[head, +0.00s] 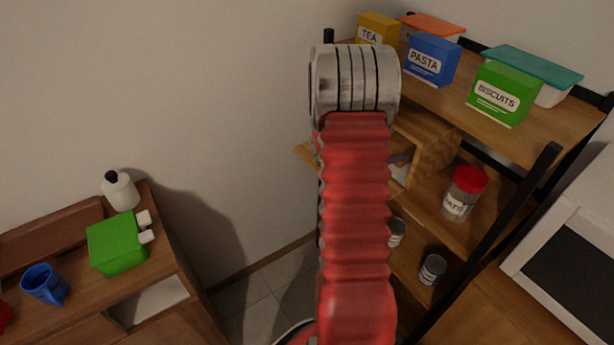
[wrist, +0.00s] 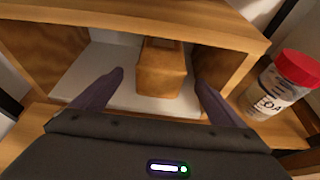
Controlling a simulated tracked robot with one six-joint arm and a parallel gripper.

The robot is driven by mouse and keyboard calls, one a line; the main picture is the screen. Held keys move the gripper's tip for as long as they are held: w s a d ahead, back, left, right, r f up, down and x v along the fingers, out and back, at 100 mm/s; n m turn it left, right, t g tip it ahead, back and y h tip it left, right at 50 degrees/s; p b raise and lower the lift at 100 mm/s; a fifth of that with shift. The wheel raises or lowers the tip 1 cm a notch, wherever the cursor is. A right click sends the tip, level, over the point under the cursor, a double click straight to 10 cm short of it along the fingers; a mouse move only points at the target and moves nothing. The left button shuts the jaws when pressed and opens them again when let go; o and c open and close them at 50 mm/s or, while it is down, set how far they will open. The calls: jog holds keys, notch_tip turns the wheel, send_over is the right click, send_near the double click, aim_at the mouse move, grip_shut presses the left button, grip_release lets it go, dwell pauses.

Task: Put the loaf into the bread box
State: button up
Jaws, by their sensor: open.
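The brown loaf (wrist: 162,70) lies on the white floor inside the open-fronted wooden bread box (wrist: 205,30) in the wrist view. My gripper (wrist: 158,78) is open at the box's mouth. Its two dark fingers stand on the left and right of the loaf, with a visible gap on each side. In the head view the bread box (head: 436,148) sits on the middle shelf, partly hidden behind my red arm. The loaf cannot be made out there, and my gripper is mostly hidden by the arm.
A red-lidded jar (wrist: 282,85) stands just right of the box; it also shows in the head view (head: 463,195). Tea, pasta (head: 432,60) and biscuits (head: 503,93) boxes stand on the top shelf. A black shelf post (head: 490,240) rises in front. Cans stand below.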

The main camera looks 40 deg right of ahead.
jog(key=shift+w+a+r, duration=0.1)
jog(key=shift+a+r, duration=0.1)
jog(key=a+r+m+t+y, duration=0.15)
jog(key=a+r+m, duration=0.4)
jog(key=a, duration=0.55)
jog(key=a+r+m+y, duration=0.2)
jog(key=a+r+m, duration=0.3)
jog(key=a, duration=0.7)
jog(key=s+a+r+m+t+y, duration=0.2)
jog(key=a+y, duration=0.1)
jog(key=a, duration=0.8)
jog(key=s+a+r+m+t+y, duration=0.1)
jog(key=s+a+t+y, duration=0.1)
jog(key=a, duration=0.9)
jog(key=s+a+r+m+t+y, duration=0.2)
jog(key=s+a+y, duration=0.1)
jog(key=a, duration=0.8)
jog(key=shift+s+a+r+m+y, duration=0.3)
jog(key=shift+r+m+y, duration=0.05)
jog(key=shift+y, duration=0.5)
jog(key=shift+c, duration=0.3)
